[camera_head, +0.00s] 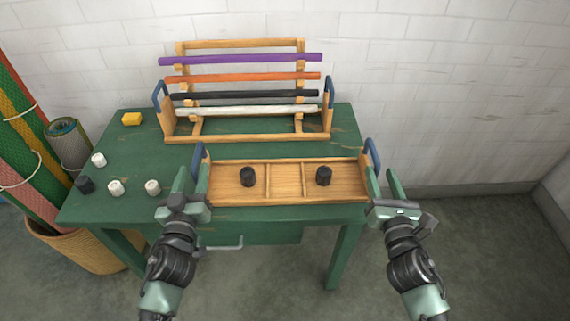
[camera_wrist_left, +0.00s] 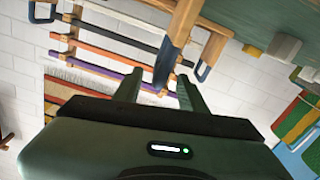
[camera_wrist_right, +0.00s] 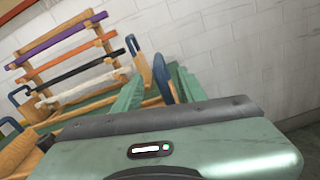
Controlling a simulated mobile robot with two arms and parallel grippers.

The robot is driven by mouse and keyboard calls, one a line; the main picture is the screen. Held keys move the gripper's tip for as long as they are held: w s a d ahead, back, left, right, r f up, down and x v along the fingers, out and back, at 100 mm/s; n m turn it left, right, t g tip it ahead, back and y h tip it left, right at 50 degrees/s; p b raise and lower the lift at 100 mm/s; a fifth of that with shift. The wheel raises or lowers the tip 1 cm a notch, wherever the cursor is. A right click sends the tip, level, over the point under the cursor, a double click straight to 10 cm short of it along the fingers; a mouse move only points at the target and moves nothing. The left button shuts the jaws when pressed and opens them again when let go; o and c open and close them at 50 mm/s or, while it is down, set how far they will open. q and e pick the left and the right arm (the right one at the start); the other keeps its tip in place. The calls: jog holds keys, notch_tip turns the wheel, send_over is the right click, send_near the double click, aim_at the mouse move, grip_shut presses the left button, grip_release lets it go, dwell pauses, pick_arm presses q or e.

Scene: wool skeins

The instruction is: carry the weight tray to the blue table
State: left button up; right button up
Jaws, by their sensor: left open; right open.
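The weight tray (camera_head: 285,163) is a shallow wooden tray with compartments and a blue handle at each end. It lies on the front of the green table (camera_head: 140,205) with black weights (camera_head: 248,177) (camera_head: 323,176) in its left and right compartments. My left gripper (camera_head: 191,182) is open at the tray's left handle (camera_head: 198,155); in the left wrist view that handle (camera_wrist_left: 164,65) shows between the fingers. My right gripper (camera_head: 383,185) is open at the right handle (camera_head: 373,153), which shows between its fingers in the right wrist view (camera_wrist_right: 162,78).
A wooden rack (camera_head: 240,43) with purple, orange, black and white bars stands behind the tray. White knobs (camera_head: 152,187), a black one (camera_head: 85,184) and a yellow block (camera_head: 131,119) lie at the table's left. A basket of rolls (camera_head: 90,252) stands left. Floor (camera_head: 480,240) at right is clear.

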aim_at(200, 147)
pick_arm(q)
jog(key=shift+w+r, duration=0.1)
jog(key=shift+r, duration=0.1)
pick_arm(e)
jog(key=shift+w+r, duration=0.1)
jog(key=shift+r, duration=0.05)
pick_arm(q)
jog(key=shift+s+r, duration=0.1)
jog(key=shift+s, duration=0.2)
pick_arm(e)
jog(key=shift+s+r, duration=0.1)
jog(key=shift+s, duration=0.2)
pick_arm(q)
jog(key=w, duration=0.8)
jog(key=shift+a, duration=0.2)
pick_arm(e)
jog(key=w, duration=0.8)
jog(key=shift+a, duration=0.25)
pick_arm(q)
grip_shut()
pick_arm(e)
grip_shut()
pick_arm(q)
jog(key=shift+d, duration=0.1)
